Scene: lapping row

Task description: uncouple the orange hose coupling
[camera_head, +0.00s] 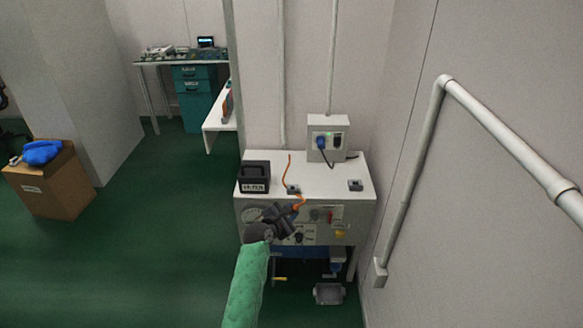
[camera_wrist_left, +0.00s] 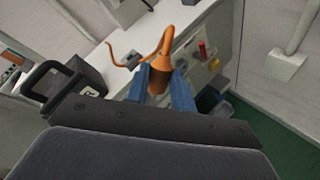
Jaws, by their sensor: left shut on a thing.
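The orange hose coupling (camera_wrist_left: 159,78) shows in the left wrist view between the two blue fingers of my left gripper (camera_wrist_left: 162,90), which is shut on it. An orange hose (camera_wrist_left: 128,57) curves from it over the white bench top (camera_wrist_left: 92,62). In the head view my left gripper (camera_head: 287,215) is at the front edge of the white bench (camera_head: 320,180), and the orange hose (camera_head: 300,200) rises from beside its tips. The gripper hides most of the coupling there, and I cannot tell whether it is seated on the front panel. My right gripper is not in view.
A black box with a handle (camera_head: 254,177) stands on the bench's left end. A grey wall box (camera_head: 327,137) with a blue plug is behind the bench. A pipe rail (camera_head: 415,165) runs along the right wall. Green floor (camera_head: 150,230) is free to the left.

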